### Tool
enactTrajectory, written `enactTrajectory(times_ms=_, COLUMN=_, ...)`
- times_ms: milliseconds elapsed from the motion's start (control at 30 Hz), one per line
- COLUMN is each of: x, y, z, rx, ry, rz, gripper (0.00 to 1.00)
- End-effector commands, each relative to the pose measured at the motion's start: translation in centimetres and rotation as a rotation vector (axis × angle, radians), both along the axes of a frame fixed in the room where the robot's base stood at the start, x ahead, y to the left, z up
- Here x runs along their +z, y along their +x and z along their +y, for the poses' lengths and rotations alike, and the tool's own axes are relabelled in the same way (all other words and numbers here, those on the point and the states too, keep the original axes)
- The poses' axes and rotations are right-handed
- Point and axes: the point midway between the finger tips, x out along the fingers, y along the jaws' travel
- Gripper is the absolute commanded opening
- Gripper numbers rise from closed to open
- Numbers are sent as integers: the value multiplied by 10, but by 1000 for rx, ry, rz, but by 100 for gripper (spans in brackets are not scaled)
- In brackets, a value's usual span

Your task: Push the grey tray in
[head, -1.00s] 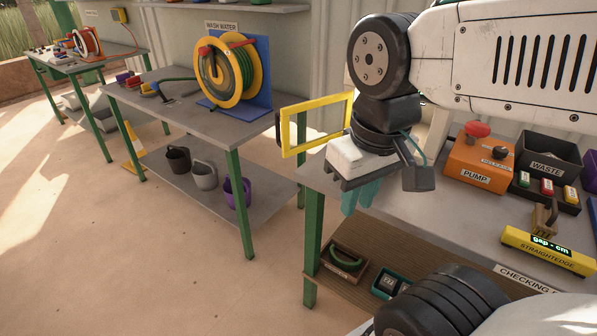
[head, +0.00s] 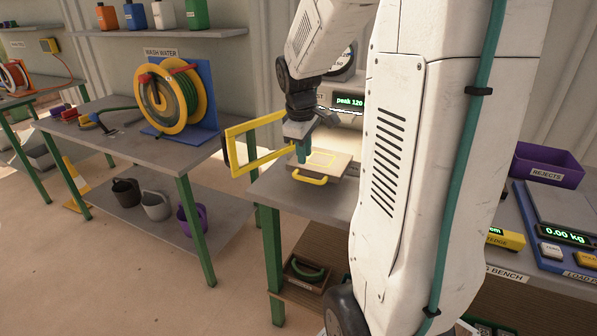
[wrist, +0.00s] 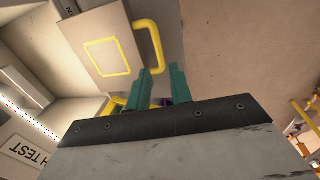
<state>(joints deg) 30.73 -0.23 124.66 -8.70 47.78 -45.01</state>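The grey tray (head: 338,166) is a flat pale plate with a yellow square outline and a yellow handle (head: 308,180) on its front edge. It sticks out from the press at the back of the bench. In the wrist view the tray (wrist: 115,72) and its handle (wrist: 152,42) lie beyond my fingertips. My gripper (head: 302,155) points down by the tray's left side, near the handle. In the wrist view my gripper (wrist: 161,70) shows two teal fingers with an empty gap between them. I cannot tell whether a finger touches the tray.
A yellow guard frame (head: 255,143) stands swung out to the left of the press, close to my gripper. A lit display (head: 350,103) reads "peak 120". My arm hides much of the bench. A hose reel (head: 176,97) stands on the neighbouring table.

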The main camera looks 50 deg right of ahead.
Motion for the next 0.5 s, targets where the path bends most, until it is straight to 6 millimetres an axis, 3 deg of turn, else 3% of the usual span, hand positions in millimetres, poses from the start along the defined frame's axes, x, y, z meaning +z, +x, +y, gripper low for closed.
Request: enactTrajectory(times_ms=500, x=-69, y=5, z=-15, rx=7, ry=0, rz=6, gripper=22)
